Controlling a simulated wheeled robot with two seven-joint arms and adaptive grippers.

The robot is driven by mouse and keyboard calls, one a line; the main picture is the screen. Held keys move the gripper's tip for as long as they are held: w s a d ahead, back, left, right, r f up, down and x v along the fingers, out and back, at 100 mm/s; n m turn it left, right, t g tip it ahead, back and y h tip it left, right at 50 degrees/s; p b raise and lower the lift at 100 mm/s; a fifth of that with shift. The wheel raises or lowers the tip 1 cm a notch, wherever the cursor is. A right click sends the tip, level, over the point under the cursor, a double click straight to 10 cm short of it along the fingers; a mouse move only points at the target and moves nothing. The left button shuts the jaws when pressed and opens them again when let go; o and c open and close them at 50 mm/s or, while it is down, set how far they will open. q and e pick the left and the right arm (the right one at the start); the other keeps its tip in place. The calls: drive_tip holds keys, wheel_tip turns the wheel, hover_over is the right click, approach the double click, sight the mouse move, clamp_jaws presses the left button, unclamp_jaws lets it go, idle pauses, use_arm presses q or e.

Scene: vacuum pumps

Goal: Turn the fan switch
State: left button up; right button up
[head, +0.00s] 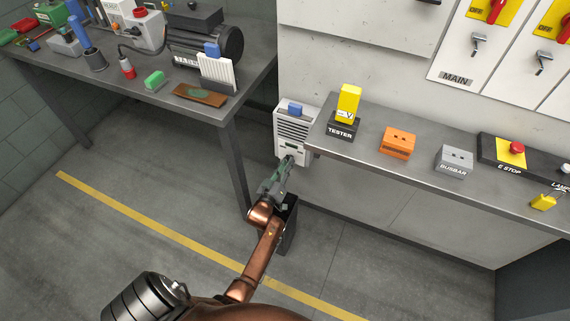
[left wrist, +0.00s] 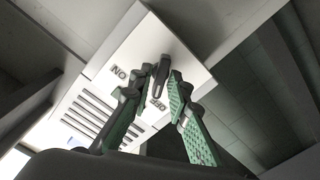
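The fan unit (head: 293,130) is a white box with a slatted grille, at the left end of the wall bench in the head view. In the left wrist view its white face (left wrist: 115,55) shows upside-down ON and OFF labels and a dark switch lever (left wrist: 158,82). The lever seems to point toward the OFF label. My left gripper (head: 284,166) is at the lower front of the unit. In the left wrist view its green-padded fingers (left wrist: 160,84) are apart, one on each side of the lever. I cannot tell whether they touch it. My right gripper is not in view.
The wall bench (head: 365,155) is right of the unit, with a yellow tester (head: 348,103), orange block (head: 397,142) and grey busbar block (head: 455,158). A workbench (head: 130,95) with a pump (head: 205,45) stands left. The floor between has free room.

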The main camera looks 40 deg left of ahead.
use_arm(q)
drive_tip(key=shift+o, duration=1.1)
drive_tip(key=shift+f, duration=0.1)
drive_tip(key=shift+s, duration=0.2)
drive_tip(key=shift+p+v, duration=0.65)
drive_tip(key=shift+v, duration=0.2)
